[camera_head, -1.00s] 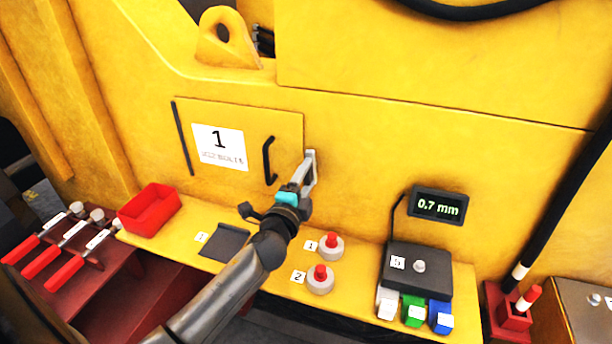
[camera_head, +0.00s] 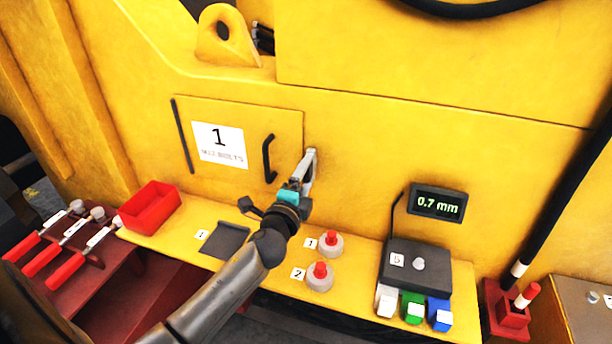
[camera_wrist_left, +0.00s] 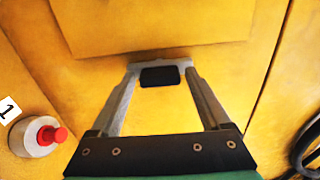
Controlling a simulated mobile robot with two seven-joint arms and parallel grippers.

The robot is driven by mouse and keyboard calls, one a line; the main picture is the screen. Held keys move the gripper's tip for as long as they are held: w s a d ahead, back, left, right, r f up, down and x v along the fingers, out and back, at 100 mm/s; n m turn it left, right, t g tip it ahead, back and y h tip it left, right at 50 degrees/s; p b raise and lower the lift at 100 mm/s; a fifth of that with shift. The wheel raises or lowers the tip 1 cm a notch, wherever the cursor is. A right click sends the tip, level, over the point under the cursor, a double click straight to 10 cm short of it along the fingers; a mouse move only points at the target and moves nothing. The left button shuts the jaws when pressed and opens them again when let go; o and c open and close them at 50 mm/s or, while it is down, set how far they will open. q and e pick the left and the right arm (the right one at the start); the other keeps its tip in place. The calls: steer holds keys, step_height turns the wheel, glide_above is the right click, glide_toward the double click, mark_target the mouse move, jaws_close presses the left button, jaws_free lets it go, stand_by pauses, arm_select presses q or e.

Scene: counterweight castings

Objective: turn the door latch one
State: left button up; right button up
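The door (camera_head: 258,128), marked 1, is shut in the yellow wall and has a dark handle (camera_head: 268,160) near its right edge. A small dark latch (camera_wrist_left: 160,77) sits by the door's edge in the left wrist view. My left gripper (camera_head: 311,154) is at the latch, just right of the door, and hides most of it in the head view. In the left wrist view its fingers (camera_wrist_left: 162,80) are spread on either side of the latch, close to its ends; I see no clear grip. My right gripper is not in view.
Two red buttons (camera_head: 330,244) (camera_head: 320,276) stand on the ledge below the latch. A red bin (camera_head: 149,208) is to the left. A dark box (camera_head: 416,268) with coloured keys and a display (camera_head: 437,203) reading 0.7 mm are to the right.

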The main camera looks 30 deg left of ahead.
arm_select(q)
steer(key=shift+o, duration=0.5)
steer(key=shift+s+d, duration=0.15)
steer(key=shift+s, duration=0.45)
steer(key=b+v, duration=0.1)
steer(key=v, duration=1.3)
